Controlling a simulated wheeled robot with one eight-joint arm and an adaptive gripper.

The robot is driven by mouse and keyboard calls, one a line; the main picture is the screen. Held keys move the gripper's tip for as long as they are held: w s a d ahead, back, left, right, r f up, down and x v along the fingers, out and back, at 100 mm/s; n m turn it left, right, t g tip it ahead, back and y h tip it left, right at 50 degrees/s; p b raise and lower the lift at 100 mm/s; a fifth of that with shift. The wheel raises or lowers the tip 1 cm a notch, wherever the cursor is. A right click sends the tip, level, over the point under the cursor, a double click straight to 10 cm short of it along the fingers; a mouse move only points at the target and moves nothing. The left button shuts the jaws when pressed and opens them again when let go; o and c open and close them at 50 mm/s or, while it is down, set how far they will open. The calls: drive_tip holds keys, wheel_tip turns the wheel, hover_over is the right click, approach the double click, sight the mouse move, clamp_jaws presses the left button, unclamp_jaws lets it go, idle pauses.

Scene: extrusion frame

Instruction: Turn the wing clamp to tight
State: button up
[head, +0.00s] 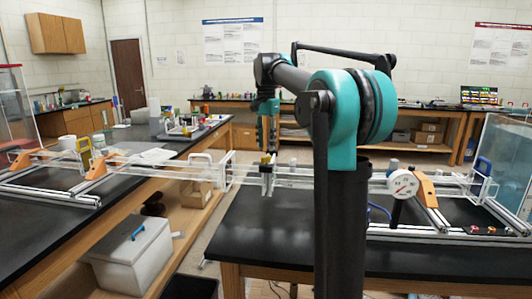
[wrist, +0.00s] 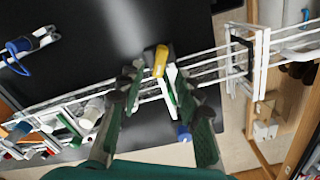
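The wing clamp shows a yellow wing (wrist: 160,61) on a pale upright piece across the frame rails in the wrist view. In the head view its small yellow part (head: 265,159) sits on the rails near the middle, below my gripper (head: 268,132). In the wrist view the two green-padded fingers of my gripper (wrist: 152,76) are apart, with the yellow wing around their far ends, nearer the right finger. I cannot tell whether a finger touches it. A blue knob (wrist: 183,132) shows between the fingers, lower down.
Long clear-and-metal rails (head: 330,178) bridge the gap between two black benches (head: 265,225). A white cooler (head: 133,252) sits on the lower shelf at left.

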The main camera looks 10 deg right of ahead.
sight(266, 156)
wheel_tip(266, 156, up, 7)
drive_tip(key=shift+r, duration=0.15)
idle(0.4)
